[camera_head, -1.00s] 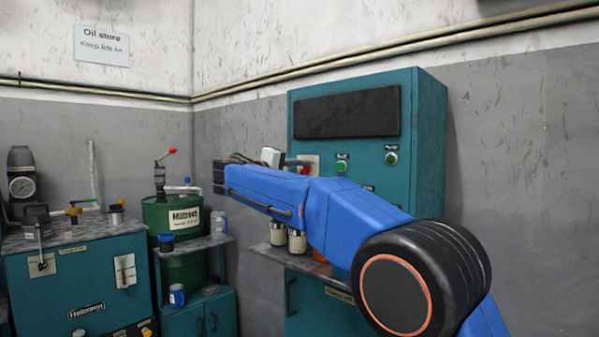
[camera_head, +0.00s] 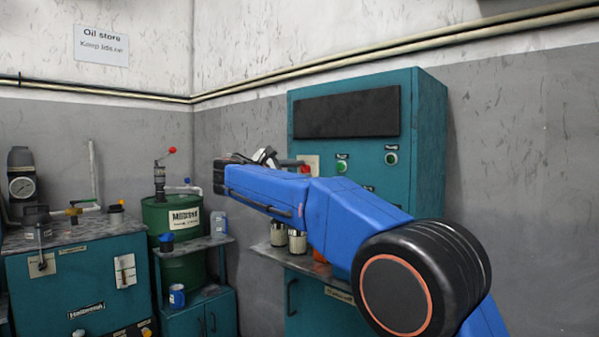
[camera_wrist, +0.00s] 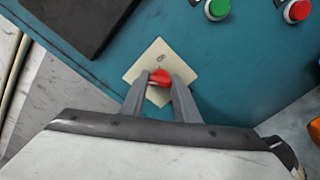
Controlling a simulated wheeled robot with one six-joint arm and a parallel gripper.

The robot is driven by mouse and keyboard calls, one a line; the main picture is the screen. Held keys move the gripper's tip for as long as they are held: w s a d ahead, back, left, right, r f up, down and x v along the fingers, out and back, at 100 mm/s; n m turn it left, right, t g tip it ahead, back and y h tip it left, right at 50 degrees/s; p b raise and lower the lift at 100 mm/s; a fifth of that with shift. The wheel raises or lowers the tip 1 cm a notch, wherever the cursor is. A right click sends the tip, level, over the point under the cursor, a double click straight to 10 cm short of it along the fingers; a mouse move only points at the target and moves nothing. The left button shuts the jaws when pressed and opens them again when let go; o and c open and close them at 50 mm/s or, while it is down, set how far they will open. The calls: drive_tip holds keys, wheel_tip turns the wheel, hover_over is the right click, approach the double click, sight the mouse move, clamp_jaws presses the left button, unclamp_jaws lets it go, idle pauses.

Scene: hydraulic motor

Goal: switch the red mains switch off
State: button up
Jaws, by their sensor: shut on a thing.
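The red mains switch (camera_wrist: 160,77) sits on a cream square plate (camera_wrist: 148,62) on the teal cabinet front. In the wrist view my gripper (camera_wrist: 160,84) has one finger on each side of the red switch, shut on it. A small mark shows on the plate just beyond the switch. In the head view the cream plate (camera_head: 311,161) and a bit of red (camera_head: 304,168) show beside the end of my blue arm, which hides much of that area. The gripper fingers are hidden there.
In the wrist view a green button (camera_wrist: 217,8) and a red button (camera_wrist: 297,10) lie to the upper right. Cans (camera_head: 297,242) stand on the ledge below. A green drum (camera_head: 160,217) stands left.

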drive_tip(key=shift+f+n, duration=0.1)
drive_tip(key=shift+n, duration=0.8)
drive_tip(key=o, duration=1)
drive_tip(key=shift+a, duration=0.1)
drive_tip(key=shift+o, duration=0.2)
drive_tip(key=v, duration=1.7)
drive_tip(key=shift+s, duration=0.2)
drive_tip(key=shift+a, duration=0.1)
